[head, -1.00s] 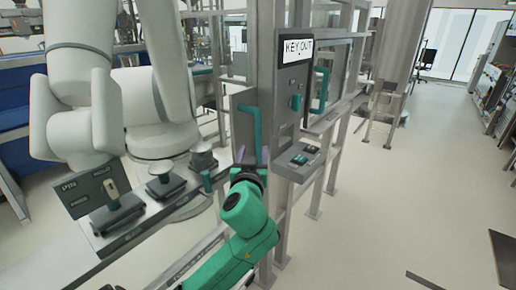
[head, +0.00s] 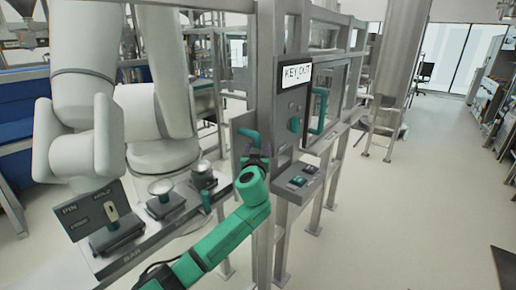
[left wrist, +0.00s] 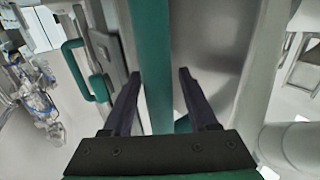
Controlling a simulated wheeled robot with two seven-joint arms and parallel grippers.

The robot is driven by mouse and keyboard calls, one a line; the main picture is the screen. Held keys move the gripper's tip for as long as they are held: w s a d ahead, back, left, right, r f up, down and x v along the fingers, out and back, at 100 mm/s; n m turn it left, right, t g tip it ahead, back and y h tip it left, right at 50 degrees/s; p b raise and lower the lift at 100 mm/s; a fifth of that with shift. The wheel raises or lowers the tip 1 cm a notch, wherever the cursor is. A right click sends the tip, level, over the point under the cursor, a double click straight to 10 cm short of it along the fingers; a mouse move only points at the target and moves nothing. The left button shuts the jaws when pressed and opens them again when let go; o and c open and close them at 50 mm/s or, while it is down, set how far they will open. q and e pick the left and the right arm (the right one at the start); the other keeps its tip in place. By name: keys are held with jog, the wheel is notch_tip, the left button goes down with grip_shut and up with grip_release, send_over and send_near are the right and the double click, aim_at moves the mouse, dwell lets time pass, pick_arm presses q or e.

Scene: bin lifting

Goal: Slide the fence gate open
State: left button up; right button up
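The fence gate is a grey panel (head: 237,124) left of the post, with a teal handle (head: 254,137) on it. The gate panel (left wrist: 215,50) also fills the upper middle of the left wrist view. My left gripper (head: 258,155) is at the handle's lower part. In the left wrist view, its two dark fingers (left wrist: 160,85) stand apart, one on each side of the teal handle (left wrist: 149,40). Gaps show between the fingers and the handle. My right gripper is in neither view.
A grey post carries a "KEY OUT" sign (head: 296,73) and a button box (head: 300,181) right of the gate. A second teal handle (head: 319,110) is beyond it. A large white robot arm (head: 85,100) stands behind the fence. Open floor (head: 410,200) lies right.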

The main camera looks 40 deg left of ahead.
pick_arm(q)
grip_shut()
dwell(1.2)
